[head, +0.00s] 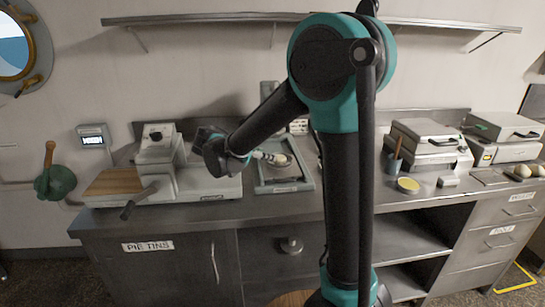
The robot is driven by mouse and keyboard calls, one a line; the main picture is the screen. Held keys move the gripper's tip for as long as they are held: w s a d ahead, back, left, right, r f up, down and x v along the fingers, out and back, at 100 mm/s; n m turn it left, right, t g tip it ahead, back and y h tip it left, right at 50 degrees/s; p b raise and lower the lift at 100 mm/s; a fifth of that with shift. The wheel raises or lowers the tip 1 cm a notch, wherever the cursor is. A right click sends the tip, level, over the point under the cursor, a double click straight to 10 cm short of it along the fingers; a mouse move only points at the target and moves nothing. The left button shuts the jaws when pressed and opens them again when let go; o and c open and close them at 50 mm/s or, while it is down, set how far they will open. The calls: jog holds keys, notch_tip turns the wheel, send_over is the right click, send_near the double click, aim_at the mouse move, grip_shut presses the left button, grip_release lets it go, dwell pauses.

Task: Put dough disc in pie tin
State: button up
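My arm crosses the middle of the head view. Its wrist bends at the left and points right, toward a grey-framed tray (264,184) on the counter. The end of my gripper (272,157) is small and sits over the far part of this tray. A pale round piece (285,161) lies at the gripper's end; I cannot tell whether it is the dough disc or a tin, or whether the gripper touches it. The finger opening is too small to make out. A cabinet door bears a "PIE TINS" label (147,246); no pie tin is clearly recognisable.
A press-like machine with a handle (140,200) and wooden board (113,182) stand left on the steel counter. Right are a cup with a utensil (392,165), a yellow-topped round container (408,185) and two lidded appliances (428,142). Open shelves (400,240) are below.

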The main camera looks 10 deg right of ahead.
jog(key=v, duration=0.4)
jog(key=shift+c, duration=0.6)
dwell(0.6)
